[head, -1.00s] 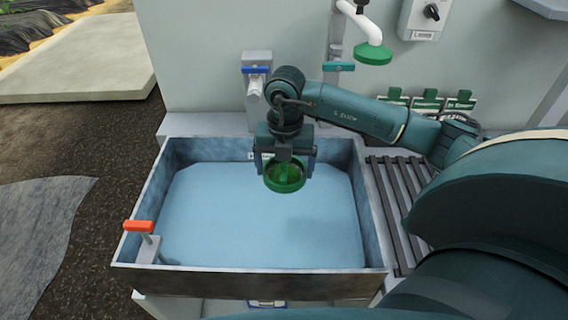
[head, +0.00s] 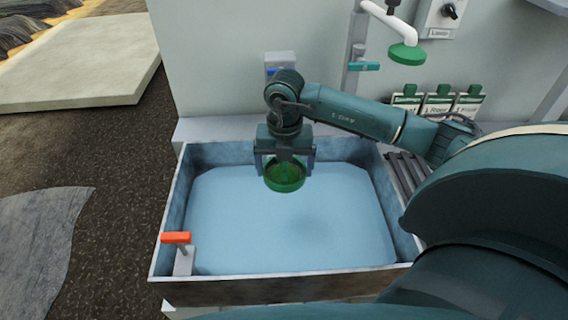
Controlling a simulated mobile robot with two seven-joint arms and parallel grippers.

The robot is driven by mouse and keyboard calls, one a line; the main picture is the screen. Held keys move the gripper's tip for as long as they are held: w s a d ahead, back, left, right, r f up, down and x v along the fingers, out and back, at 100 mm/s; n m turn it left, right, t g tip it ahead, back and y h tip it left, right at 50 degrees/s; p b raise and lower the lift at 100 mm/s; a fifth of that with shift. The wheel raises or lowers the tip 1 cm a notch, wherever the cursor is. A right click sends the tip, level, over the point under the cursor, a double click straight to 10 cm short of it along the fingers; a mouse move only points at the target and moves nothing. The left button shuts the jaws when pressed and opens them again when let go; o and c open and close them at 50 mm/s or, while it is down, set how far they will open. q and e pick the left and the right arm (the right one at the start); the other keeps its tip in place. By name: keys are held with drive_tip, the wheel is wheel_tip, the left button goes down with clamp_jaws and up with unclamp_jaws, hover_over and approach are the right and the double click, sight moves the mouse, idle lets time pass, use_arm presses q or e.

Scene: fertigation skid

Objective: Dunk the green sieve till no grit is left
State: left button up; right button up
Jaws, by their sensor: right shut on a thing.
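The green sieve (head: 285,183) is a small round cup with a green rim and a darker inside. My right gripper (head: 285,165) is shut on it, with a finger on each side, and points down. The sieve is over the back middle part of the wash basin (head: 166,255), which holds pale blue water (head: 290,235). It seems to hang above the water, but I cannot tell how big the gap is. Whether grit lies in the sieve is too small to tell. My left gripper is not in view.
A red-handled lever (head: 176,238) stands at the basin's front left corner. A blue-handled valve (head: 273,71) and a teal-handled valve (head: 364,66) are behind the basin. A green shower head (head: 407,54) hangs at the back right. A slatted rack (head: 403,175) adjoins the basin's right side.

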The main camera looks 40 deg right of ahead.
wheel_tip(320, 180, down, 17)
drive_tip(key=b, duration=1.2)
drive_tip(key=shift+f, duration=0.1)
drive_tip(key=shift+f+b, duration=0.4)
drive_tip(key=shift+b, duration=0.1)
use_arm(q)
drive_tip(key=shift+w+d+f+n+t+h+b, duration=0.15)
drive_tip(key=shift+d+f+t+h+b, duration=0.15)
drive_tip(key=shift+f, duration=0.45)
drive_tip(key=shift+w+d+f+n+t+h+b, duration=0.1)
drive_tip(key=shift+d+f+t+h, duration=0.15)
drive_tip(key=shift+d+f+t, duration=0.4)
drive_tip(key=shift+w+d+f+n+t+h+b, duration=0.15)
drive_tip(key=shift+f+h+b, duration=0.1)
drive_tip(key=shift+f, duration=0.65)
use_arm(e)
drive_tip(key=shift+f, duration=0.8)
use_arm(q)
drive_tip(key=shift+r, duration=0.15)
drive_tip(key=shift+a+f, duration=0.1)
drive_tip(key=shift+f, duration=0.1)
